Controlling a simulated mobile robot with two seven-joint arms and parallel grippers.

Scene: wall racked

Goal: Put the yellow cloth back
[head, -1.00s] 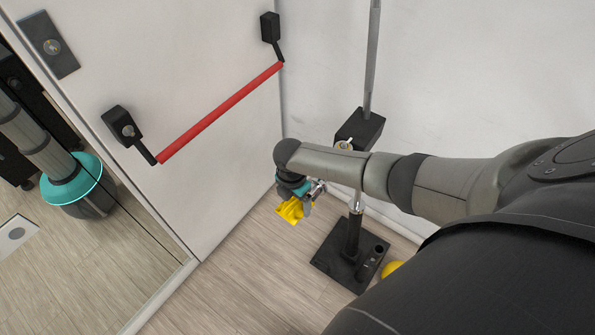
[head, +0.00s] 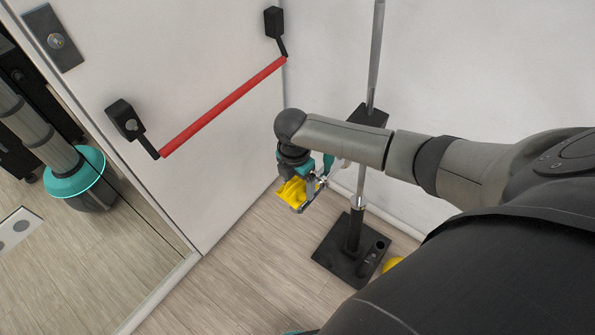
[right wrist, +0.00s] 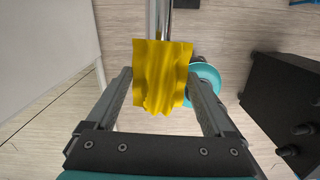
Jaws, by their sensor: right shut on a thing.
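The yellow cloth (head: 291,192) is in my right gripper (head: 300,199), left of a thin metal pole stand (head: 361,176), in the head view. In the right wrist view the cloth (right wrist: 162,76) hangs in folds between the two fingers of my right gripper (right wrist: 163,80), which is shut on it. The metal pole (right wrist: 158,18) shows just beyond the cloth's top edge there. Whether the cloth touches the pole I cannot tell. My left gripper is not in view.
The stand has a square black base (head: 345,255) on the wooden floor and a black box (head: 369,117) higher up. A yellow thing (head: 393,264) beside the base is partly hidden by my arm. A white door with a red bar (head: 222,108) is at left. Floor left of the stand is clear.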

